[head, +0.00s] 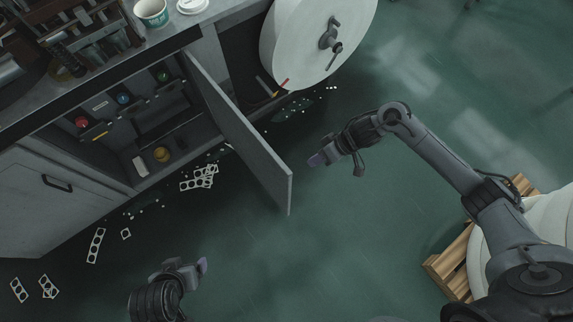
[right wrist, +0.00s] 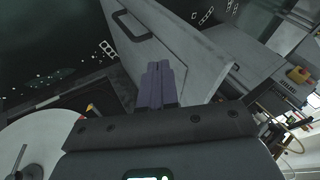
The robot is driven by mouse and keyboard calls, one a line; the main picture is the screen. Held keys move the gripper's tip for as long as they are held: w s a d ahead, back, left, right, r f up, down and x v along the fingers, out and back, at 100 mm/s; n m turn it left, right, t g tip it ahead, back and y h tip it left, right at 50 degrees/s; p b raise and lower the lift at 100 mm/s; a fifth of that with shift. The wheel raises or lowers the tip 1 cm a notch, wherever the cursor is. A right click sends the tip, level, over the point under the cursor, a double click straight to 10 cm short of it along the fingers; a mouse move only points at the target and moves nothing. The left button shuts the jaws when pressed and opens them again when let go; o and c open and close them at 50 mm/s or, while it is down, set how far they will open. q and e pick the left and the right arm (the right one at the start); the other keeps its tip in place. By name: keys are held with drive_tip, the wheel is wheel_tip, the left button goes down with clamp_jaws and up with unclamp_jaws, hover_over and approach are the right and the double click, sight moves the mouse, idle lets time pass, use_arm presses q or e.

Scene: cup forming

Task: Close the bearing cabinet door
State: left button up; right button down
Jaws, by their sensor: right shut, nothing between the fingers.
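The bearing cabinet door (head: 240,137) is a grey panel that stands open, swung out from the cabinet over the floor. In the right wrist view the door (right wrist: 190,45) fills the middle and shows its dark handle (right wrist: 128,22). My right gripper (head: 316,160) is shut and empty, a little to the right of the door's free edge in the head view. Its purple fingertips (right wrist: 160,82) overlap the door in the right wrist view; I cannot tell whether they touch it. My left gripper (head: 203,265) is at the bottom of the head view, away from the door; its jaw state is unclear.
The open cabinet (head: 165,130) holds red, blue, green and yellow items. A large white reel (head: 300,40) stands to the right of the cabinet. Perforated strips (head: 200,178) litter the floor. A wooden pallet (head: 450,268) is at the lower right.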

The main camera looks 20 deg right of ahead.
drive_tip(key=shift+t, duration=0.5)
drive_tip(key=w+a+f+b, duration=0.2)
drive_tip(key=w+a+f, duration=0.1)
drive_tip(key=w+a+f+b, duration=0.2)
drive_tip(key=w+a+f, duration=0.1)
drive_tip(key=f, duration=0.1)
drive_tip(key=shift+a, duration=0.25)
drive_tip(key=shift+s+a, duration=0.25)
drive_tip(key=shift+a, duration=0.45)
use_arm(q)
wheel_tip(320, 180, down, 6)
drive_tip(key=shift+w+r, duration=0.1)
drive_tip(key=shift+r, duration=0.15)
drive_tip(key=shift+d, duration=0.1)
drive_tip(key=shift+r, duration=0.1)
use_arm(e)
drive_tip(key=shift+s+a+r, duration=0.1)
drive_tip(key=shift+a, duration=0.1)
